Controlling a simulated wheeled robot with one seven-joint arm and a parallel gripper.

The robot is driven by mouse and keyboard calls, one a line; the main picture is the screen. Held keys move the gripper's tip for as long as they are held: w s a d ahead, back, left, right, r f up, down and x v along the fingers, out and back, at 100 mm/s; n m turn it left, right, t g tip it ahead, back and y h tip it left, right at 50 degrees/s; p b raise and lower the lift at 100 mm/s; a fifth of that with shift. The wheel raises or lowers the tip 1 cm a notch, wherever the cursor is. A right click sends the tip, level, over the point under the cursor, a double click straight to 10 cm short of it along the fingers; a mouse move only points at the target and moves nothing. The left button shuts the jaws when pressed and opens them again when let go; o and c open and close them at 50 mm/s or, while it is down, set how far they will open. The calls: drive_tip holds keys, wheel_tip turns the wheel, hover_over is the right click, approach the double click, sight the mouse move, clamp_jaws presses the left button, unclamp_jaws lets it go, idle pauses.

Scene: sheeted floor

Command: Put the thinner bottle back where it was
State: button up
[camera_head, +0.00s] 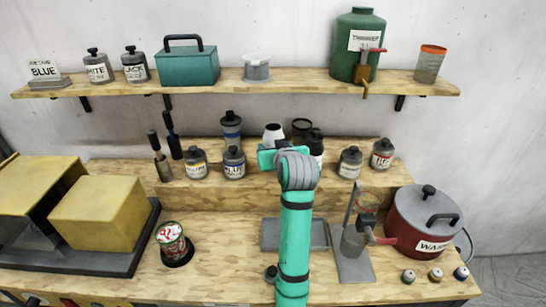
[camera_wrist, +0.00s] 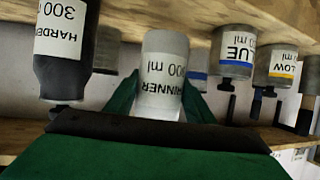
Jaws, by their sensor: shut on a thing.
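The thinner bottle (camera_wrist: 165,75) is pale, with a white label reading as thinner, 300 ml. My gripper (camera_wrist: 160,100) has one green finger on each side of it and is shut on it. In the head view the bottle (camera_head: 273,132) shows its pale shoulder and dark top behind my gripper (camera_head: 275,153), above the raised wooden step (camera_head: 225,187). My gripper hides its lower part. I cannot tell whether its base touches the step. A dark hardener bottle (camera_wrist: 66,45) with a white label stands close beside it.
Blue (camera_head: 234,163) and yellow (camera_head: 195,164) paint jars stand left of my gripper. Two more jars, one being (camera_head: 350,163), stand right. A dark container (camera_head: 301,128) is close behind. The upper shelf (camera_head: 210,88) overhangs behind. A grey tray (camera_head: 318,236) lies below the step.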

drive_tip(key=shift+w+f, duration=0.35)
drive_tip(key=shift+f, duration=0.1)
drive_tip(key=shift+w+f, duration=0.1)
drive_tip(key=shift+f, duration=1.45)
drive_tip(key=shift+f, duration=0.1)
drive_tip(key=o, duration=1.4)
drive_tip(key=shift+f, duration=0.1)
drive_tip(key=shift+r, duration=0.2)
drive_tip(key=v, duration=1.2)
drive_tip(key=shift+f, duration=0.1)
